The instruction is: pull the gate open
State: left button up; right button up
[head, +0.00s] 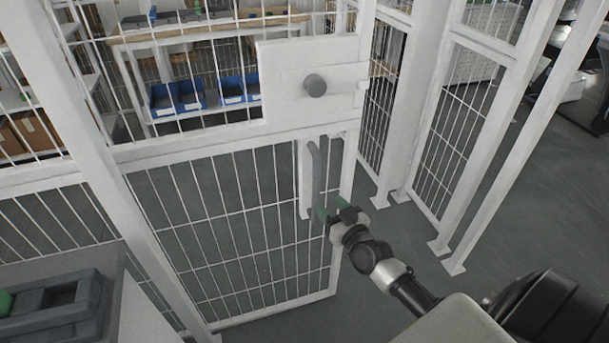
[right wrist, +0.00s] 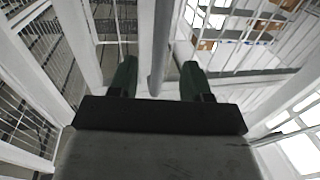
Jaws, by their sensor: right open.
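The gate (head: 240,215) is a white frame with wire mesh, standing upright in the head view's middle. A white plate with a grey round knob (head: 314,85) is on its upper part. A grey vertical bar handle (head: 314,170) is near its right edge. My right gripper (head: 328,212), with green fingers, is open at the handle's lower part. In the right wrist view the handle (right wrist: 161,50) runs between the two open fingers of the gripper (right wrist: 158,78), with space on both sides. I cannot tell whether the fingers touch it. My left gripper is not in view.
White posts (head: 415,100) and mesh panels stand right of the gate, with bare floor between them and the gate's edge. Behind the gate are a table and blue bins (head: 180,98). A grey tray (head: 55,305) is at the lower left.

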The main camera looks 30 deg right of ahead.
aim_at(318, 192)
jog(key=shift+w+r, duration=0.15)
jog(key=shift+w, duration=0.4)
jog(key=w, duration=0.4)
jog(key=w+b, duration=0.1)
jog(key=w, duration=0.3)
jog(key=shift+w+d+f, duration=0.15)
jog(key=shift+w+f, duration=0.05)
jog(key=shift+w, duration=0.05)
grip_shut()
